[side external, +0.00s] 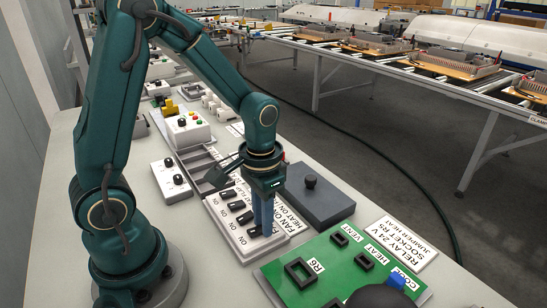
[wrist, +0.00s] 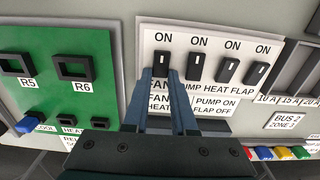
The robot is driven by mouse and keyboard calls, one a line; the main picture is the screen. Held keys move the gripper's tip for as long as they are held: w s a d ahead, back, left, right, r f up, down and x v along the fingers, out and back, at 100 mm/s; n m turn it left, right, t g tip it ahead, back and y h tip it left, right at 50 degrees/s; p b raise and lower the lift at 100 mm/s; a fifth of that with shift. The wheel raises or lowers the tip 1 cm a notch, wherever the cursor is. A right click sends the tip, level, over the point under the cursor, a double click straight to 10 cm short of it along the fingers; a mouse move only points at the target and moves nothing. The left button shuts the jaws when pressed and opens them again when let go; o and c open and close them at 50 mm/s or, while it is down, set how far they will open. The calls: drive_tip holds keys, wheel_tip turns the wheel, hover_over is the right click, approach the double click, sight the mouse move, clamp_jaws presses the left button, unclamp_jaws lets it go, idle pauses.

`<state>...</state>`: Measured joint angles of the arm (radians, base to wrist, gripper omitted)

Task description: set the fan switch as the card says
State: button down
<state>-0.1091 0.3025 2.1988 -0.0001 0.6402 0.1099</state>
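The switch panel (wrist: 215,45) is a pale plate with dark switches in a row, each marked ON above. The fan switch (wrist: 161,64) is the leftmost in the wrist view; I cannot tell its setting surely. The card (wrist: 215,103) lies below the row; its legible words include PUMP ON and FLAP OFF, and my gripper covers part of the FAN and HEAT lines. Contact cannot be told. In the side view the gripper (side external: 263,232) stands over the panel's near end.
A green board (wrist: 70,75) with R5 and R6 sockets lies left of the panel in the wrist view. A dark grey box with a knob (side external: 316,197) stands close beside the gripper. Grey trays (wrist: 300,65) and colored fuses (wrist: 275,153) lie to the right.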

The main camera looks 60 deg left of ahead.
sight(255, 230)
drive_tip(key=shift+s+r+t, duration=0.1)
drive_tip(key=shift+s+t, duration=0.25)
drive_tip(key=shift+t, duration=0.85)
drive_tip(key=c, duration=1)
unclamp_jaws()
drive_tip(key=shift+v, duration=2.6)
